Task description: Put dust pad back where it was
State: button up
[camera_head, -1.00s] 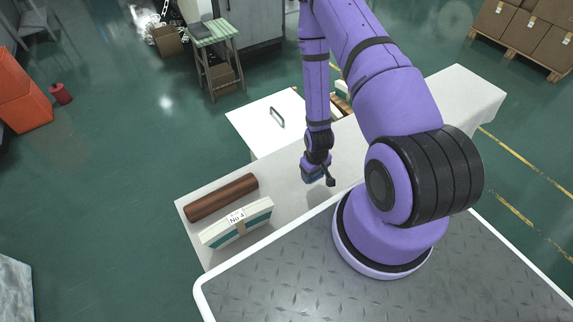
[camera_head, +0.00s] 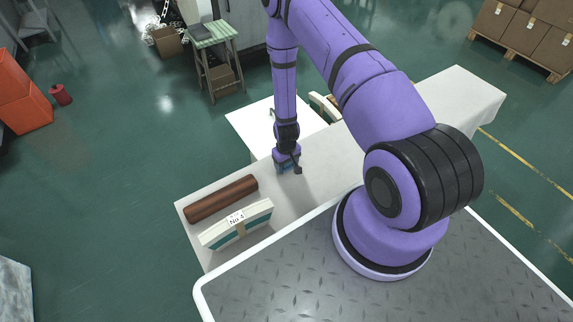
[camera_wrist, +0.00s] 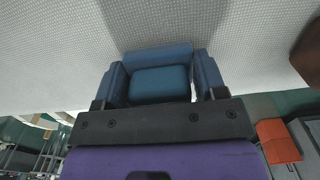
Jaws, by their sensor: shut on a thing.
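The dust pad (camera_wrist: 158,80) is a blue padded block between the two dark blue-grey fingers of my gripper (camera_wrist: 160,88) in the wrist view. The fingers are shut on its sides. In the head view my gripper (camera_head: 288,165) points down over the white table (camera_head: 335,165), and only a small blue part of the pad shows there. I cannot tell whether the pad touches the table.
A brown roll (camera_head: 221,198) and a white and green bundle labelled No 4 (camera_head: 237,224) lie on the table's left end. Another bundle (camera_head: 325,106) is partly hidden behind my arm. The table's right part is clear.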

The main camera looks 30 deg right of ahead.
jog(key=shift+f, duration=0.35)
jog(key=shift+f, duration=0.15)
jog(key=o, duration=1.2)
